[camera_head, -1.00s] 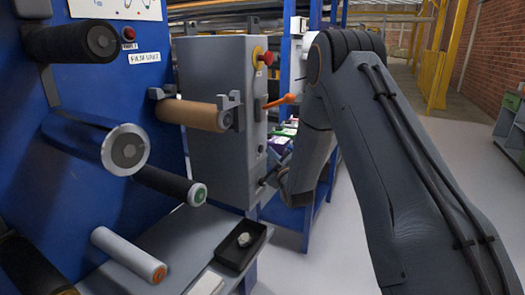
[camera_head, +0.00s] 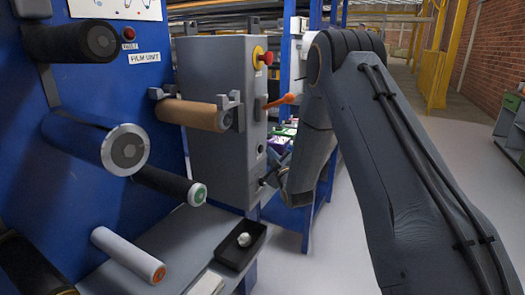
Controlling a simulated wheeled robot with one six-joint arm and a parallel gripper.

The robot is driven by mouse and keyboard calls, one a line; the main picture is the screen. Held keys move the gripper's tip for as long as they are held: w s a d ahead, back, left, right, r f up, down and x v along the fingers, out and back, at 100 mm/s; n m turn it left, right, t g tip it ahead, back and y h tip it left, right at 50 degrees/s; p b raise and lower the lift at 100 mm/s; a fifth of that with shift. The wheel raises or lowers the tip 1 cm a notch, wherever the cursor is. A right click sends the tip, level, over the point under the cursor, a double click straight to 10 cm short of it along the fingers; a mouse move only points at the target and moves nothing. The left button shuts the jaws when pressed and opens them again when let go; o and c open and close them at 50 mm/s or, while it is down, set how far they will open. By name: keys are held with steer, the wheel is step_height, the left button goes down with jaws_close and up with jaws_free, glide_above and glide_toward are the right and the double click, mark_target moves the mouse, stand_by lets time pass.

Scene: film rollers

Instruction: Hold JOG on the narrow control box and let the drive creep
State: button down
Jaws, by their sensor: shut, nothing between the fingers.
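The narrow control box (camera_head: 215,120) is a tall grey cabinet in the middle of the head view. Its narrow right side faces the aisle and carries a red mushroom button on a yellow base (camera_head: 263,57), an orange-handled lever (camera_head: 281,100) and small controls lower down. My gripper (camera_head: 266,181) is shut and empty at the lower part of this narrow side, partly hidden by my wrist. It is at or very close to the lowest control there. I cannot tell whether it touches, and no JOG label is readable.
A blue panel marked FILM UNIT (camera_head: 145,57) stands at left with several rollers sticking out. A brown roller (camera_head: 190,113) rests on brackets on the cabinet. Below is a grey shelf (camera_head: 185,240) with a black tray (camera_head: 240,246). Blue racking stands behind; the floor (camera_head: 345,255) at right is clear.

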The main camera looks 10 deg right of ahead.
steer(key=shift+w+a, duration=0.1)
steer(key=shift+a, duration=0.05)
steer(key=shift+w+a, duration=0.15)
steer(key=shift+a, duration=0.05)
steer(key=shift+w+a+b, duration=0.3)
steer(key=shift+a+b, duration=0.05)
steer(key=shift+a, duration=0.05)
stand_by(1.6)
steer(key=shift+d, duration=0.1)
stand_by(2.0)
steer(key=shift+s+d, duration=0.55)
steer(key=shift+d, duration=0.1)
steer(key=shift+d, duration=0.1)
steer(key=s+d, duration=0.1)
steer(key=d, duration=0.1)
steer(key=s+d+p, duration=0.1)
steer(key=s, duration=0.1)
steer(key=shift+d, duration=0.4)
